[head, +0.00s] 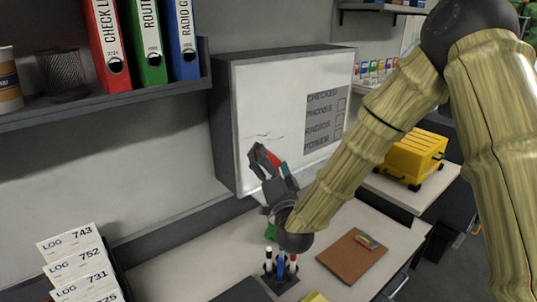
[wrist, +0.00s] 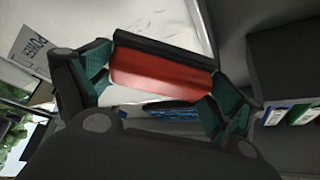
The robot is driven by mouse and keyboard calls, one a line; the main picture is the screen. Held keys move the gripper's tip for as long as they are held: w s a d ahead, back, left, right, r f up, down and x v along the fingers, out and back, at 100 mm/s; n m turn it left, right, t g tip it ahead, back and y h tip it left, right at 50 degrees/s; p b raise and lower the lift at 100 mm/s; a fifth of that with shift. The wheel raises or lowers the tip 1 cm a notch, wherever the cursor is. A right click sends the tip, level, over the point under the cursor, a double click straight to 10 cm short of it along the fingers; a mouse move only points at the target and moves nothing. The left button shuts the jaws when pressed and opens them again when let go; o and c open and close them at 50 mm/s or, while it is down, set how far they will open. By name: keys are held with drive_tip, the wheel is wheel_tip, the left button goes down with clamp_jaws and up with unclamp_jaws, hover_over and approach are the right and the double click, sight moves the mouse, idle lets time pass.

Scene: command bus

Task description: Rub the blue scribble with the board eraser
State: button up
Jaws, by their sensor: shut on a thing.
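My gripper (head: 264,163) is shut on the board eraser, which has a red body (wrist: 162,75) and a dark felt side (wrist: 160,48). In the wrist view the eraser lies across between the two fingers, its felt side toward the whiteboard. In the head view the gripper is in front of the lower left part of the whiteboard (head: 275,88); I cannot tell whether the felt touches it. Faint greyish marks (head: 262,136) show on the board just above the gripper. No clear blue scribble shows on the board; part of it is hidden behind the gripper and eraser.
A printed checklist (head: 324,122) is on the board's right side. Below, the desk holds a pen holder (head: 281,274) with markers and a brown clipboard (head: 358,256). A shelf with binders (head: 146,40) juts out at upper left. A yellow case (head: 411,158) stands at right.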

sight(293, 126)
drive_tip(key=shift+w+a+r, duration=0.25)
drive_tip(key=shift+w+a, duration=0.3)
drive_tip(key=shift+w, duration=0.2)
drive_tip(key=w+a, duration=0.1)
drive_tip(key=w+a+p, duration=0.1)
drive_tip(key=w, duration=0.1)
drive_tip(key=shift+w+a+f, duration=0.15)
drive_tip(key=shift+a, duration=0.05)
drive_tip(key=shift+w+a+b, duration=0.3)
drive_tip(key=shift+w+a, duration=0.25)
drive_tip(key=shift+w, duration=0.2)
idle(0.9)
drive_tip(key=shift+w+d, duration=0.1)
drive_tip(key=shift+d, duration=0.05)
drive_tip(key=shift+w+d+b, duration=0.35)
drive_tip(key=shift+w+d, duration=0.1)
drive_tip(key=shift+d, duration=0.25)
drive_tip(key=shift+w+d+b, duration=0.3)
drive_tip(key=shift+w+d, duration=0.15)
drive_tip(key=shift+d, duration=0.25)
drive_tip(key=shift+w+d+b, duration=0.85)
drive_tip(key=shift+w+d, duration=0.6)
drive_tip(key=shift+d, duration=0.45)
drive_tip(key=shift+w+d+b, duration=0.9)
drive_tip(key=shift+w+d, duration=0.55)
drive_tip(key=shift+d, duration=0.5)
drive_tip(key=shift+w+d+b, duration=0.85)
drive_tip(key=shift+w+d, duration=0.6)
drive_tip(key=shift+d, duration=0.45)
